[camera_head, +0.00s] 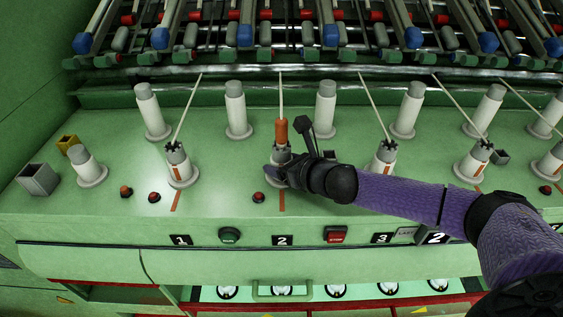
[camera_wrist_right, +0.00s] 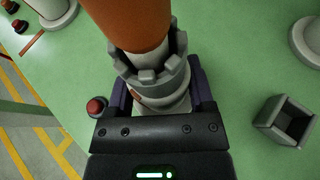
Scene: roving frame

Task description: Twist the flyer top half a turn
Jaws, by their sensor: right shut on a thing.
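The flyer top (camera_head: 281,151) at station 2 is a grey notched crown on a white post, with an orange-brown cylinder (camera_head: 281,132) standing upright above it. A thin pale rod or strand rises from the cylinder. My right gripper (camera_head: 281,172) reaches in from the right and is shut around this piece, just below the notches. In the right wrist view, its two fingers lie on either side of the notched flyer top (camera_wrist_right: 150,78), and the orange-brown cylinder (camera_wrist_right: 128,22) hides part of it. My left gripper is not in view.
Similar notched posts stand at stations 1 (camera_head: 181,168) and 3 (camera_head: 384,160), with plain white spindles (camera_head: 235,108) behind. A small red button (camera_head: 258,197) sits near the gripper. An open grey box (camera_head: 38,180) is at far left; another grey box (camera_wrist_right: 287,119) shows in the wrist view.

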